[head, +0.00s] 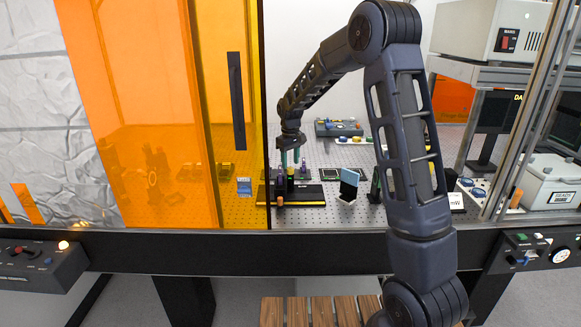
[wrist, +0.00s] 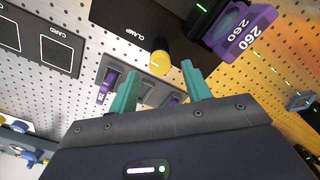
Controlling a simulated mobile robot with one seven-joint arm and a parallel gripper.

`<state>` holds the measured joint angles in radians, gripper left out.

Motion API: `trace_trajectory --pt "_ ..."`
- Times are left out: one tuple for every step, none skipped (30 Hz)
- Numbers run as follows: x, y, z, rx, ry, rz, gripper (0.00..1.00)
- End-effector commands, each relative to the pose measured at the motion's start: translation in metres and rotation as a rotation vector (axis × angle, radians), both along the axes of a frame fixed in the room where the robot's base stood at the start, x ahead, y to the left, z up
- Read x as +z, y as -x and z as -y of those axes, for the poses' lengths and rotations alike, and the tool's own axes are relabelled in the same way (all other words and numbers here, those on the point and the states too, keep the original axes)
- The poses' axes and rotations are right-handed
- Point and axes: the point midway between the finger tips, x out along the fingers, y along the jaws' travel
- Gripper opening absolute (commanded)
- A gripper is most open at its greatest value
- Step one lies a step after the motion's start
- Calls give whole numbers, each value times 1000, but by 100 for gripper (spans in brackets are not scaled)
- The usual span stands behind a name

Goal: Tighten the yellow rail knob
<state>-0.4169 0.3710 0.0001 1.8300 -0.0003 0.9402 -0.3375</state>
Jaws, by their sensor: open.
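The yellow rail knob (wrist: 160,62) is a round cap on a black plate marked CLAMP (wrist: 135,20) in the wrist view. My gripper (wrist: 160,72) has two green fingers, spread apart. In that view the knob appears between and just beyond the fingertips, with a gap on each side; I see no contact. In the head view my gripper (head: 290,157) points down over the black rail assembly (head: 310,193). A small yellow spot (head: 290,170) shows just below the fingers, probably the knob, too small to be sure.
A purple block marked 260 (wrist: 240,30) stands close to the right finger in the wrist view. Purple parts (wrist: 107,86) sit near the left finger. An orange panel (head: 145,110) covers the bench's left side. A tilted dark plate (head: 348,184) stands right of the rail.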

Motion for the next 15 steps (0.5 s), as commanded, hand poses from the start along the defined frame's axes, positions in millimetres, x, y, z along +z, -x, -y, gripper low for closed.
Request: trace_trajectory --pt "-8 0 0 0 1 -2 48" --pt "-11 0 0 0 1 -3 48" --pt "-15 0 0 0 1 -2 48" --pt "-17 0 0 0 1 -2 48" --pt "-20 0 0 0 0 -1 48" --pt "-22 0 0 0 1 -1 48" --pt "-23 0 0 0 0 0 48" --pt "-24 0 0 0 0 0 48" --pt "-26 0 0 0 0 0 48" --pt "-26 0 0 0 0 0 48" --pt "-26 0 0 0 0 0 48" --pt "-27 0 0 0 0 0 48" --pt "-27 0 0 0 0 0 48" --pt "-27 0 0 0 0 0 48" --pt "-27 0 0 0 0 0 48"
